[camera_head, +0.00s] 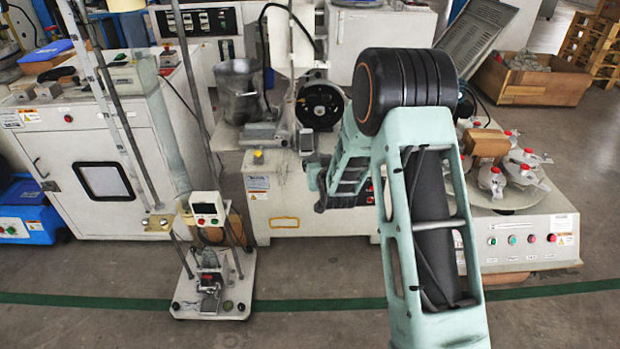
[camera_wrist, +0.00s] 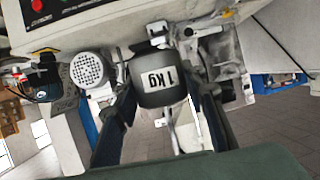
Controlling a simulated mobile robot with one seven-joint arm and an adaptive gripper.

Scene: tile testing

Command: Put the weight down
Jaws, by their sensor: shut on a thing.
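The weight (camera_wrist: 163,92) is a dark grey cylinder marked "1KG", with a narrower knob on top. It shows in the middle of the wrist view, tilted in the picture. My gripper (camera_wrist: 162,82) is shut on it, with one dark finger on each side. In the head view my green arm reaches over the machines, and I cannot make out the weight there. The wrist view does not clearly show whether anything touches the underside of the weight.
A white machine (camera_head: 283,226) with a black round part (camera_head: 320,104) stands behind my arm. A turntable machine with several red-capped flasks (camera_head: 521,164) is at the right. A small test stand (camera_head: 213,300) is on the floor at front left. A white cabinet (camera_head: 100,145) stands further left.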

